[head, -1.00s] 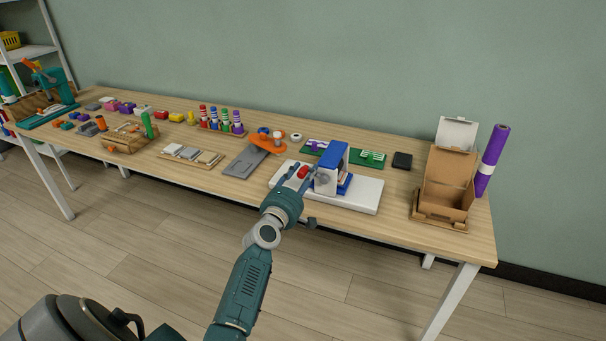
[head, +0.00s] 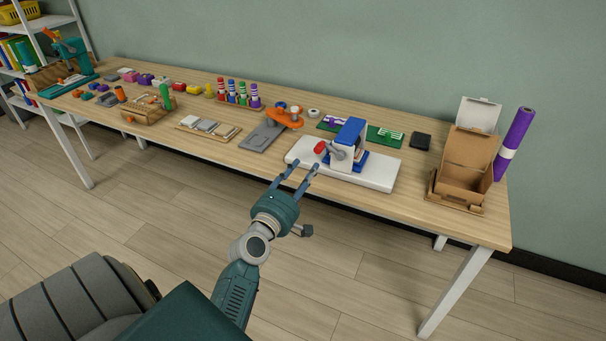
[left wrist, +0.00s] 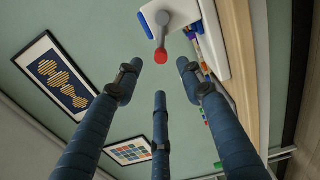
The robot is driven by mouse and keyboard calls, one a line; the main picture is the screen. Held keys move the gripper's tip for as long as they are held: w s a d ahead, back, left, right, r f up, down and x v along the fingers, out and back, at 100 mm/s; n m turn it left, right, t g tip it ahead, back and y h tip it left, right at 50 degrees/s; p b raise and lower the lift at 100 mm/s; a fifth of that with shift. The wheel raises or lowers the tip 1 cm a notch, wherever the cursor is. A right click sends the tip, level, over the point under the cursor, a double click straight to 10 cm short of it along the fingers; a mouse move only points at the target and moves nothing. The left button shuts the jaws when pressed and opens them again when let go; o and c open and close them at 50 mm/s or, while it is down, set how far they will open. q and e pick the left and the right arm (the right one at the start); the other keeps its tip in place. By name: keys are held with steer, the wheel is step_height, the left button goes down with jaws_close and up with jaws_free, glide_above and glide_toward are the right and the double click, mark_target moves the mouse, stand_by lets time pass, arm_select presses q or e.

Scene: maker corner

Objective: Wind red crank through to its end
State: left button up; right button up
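The crank's red knob (head: 320,147) sits on a grey crank arm (head: 338,152), at the left side of a blue and white machine (head: 350,140). The machine stands on a white base board (head: 375,178) near the table's front edge. In the left wrist view the red knob (left wrist: 161,57) and the grey arm (left wrist: 162,28) show beyond the fingertips. My left gripper (head: 300,171) is open and empty, in front of the knob and apart from it. Its fingers are spread in the left wrist view (left wrist: 159,76). My right gripper is not in view.
A grey plate (head: 262,136) with an orange part (head: 286,118) lies left of the machine. Green boards (head: 384,136) lie behind it. An open cardboard box (head: 466,170) and a purple roll (head: 514,143) stand at the right.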

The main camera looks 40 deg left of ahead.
arm_select(q)
steer(key=shift+s, duration=0.1)
steer(key=shift+c, duration=1.3)
steer(key=m, duration=0.1)
steer(key=w+d+r+m, duration=0.1)
steer(key=d+r+m+h, duration=0.1)
steer(key=m, duration=0.1)
steer(key=shift+w+d, duration=0.15)
steer(key=shift+d, duration=0.1)
jaws_close()
step_height(320, 180, up, 6)
steer(key=m+g+y+p, duration=0.2)
steer(key=m+g+p, duration=0.1)
steer(key=m, duration=1.7)
glide_above(322, 143)
steer(key=s+d, duration=0.2)
steer(key=d, duration=0.2)
steer(key=shift+s+a+f+p, duration=0.15)
steer(key=shift+a+f, duration=0.2)
steer(key=shift+f, duration=0.35)
steer(key=shift+s+a+f+p, duration=0.1)
steer(key=shift+s+a+f, duration=0.2)
steer(key=shift+f, duration=0.35)
steer(key=shift+s+a+f+p, duration=0.1)
steer(key=shift+a+f, duration=0.3)
steer(key=shift+f, duration=0.3)
